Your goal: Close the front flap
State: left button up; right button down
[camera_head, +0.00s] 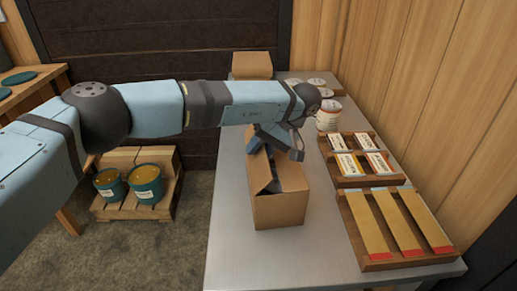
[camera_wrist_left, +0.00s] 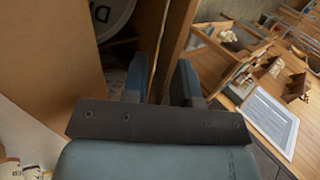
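An open cardboard box (camera_head: 280,208) stands on the metal table, with one flap (camera_head: 262,172) raised along its left side. My left gripper (camera_head: 276,143) is over the far part of the box and hides it there. In the left wrist view its fingers (camera_wrist_left: 160,85) are apart, and an upright cardboard panel (camera_wrist_left: 176,35) reaches down between them. I cannot tell whether either finger touches it. A round white lid (camera_wrist_left: 108,15) with dark letters shows inside the box. Which panel is the front flap is not clear. My right gripper is not in view.
The metal table (camera_head: 232,235) is bare left of the box. Wooden trays (camera_head: 375,266) with labels and yellow strips lie to the right, near the plank wall. A white jar (camera_head: 328,116) and another box (camera_head: 251,66) stand farther back. Green tins (camera_head: 146,184) sit on a low crate at left.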

pick_arm(q)
jog(key=p+v, duration=0.2)
jog(key=v, duration=1.1)
jog(key=shift+d+r, duration=0.25)
jog(key=shift+r, duration=0.05)
jog(key=shift+w, duration=0.1)
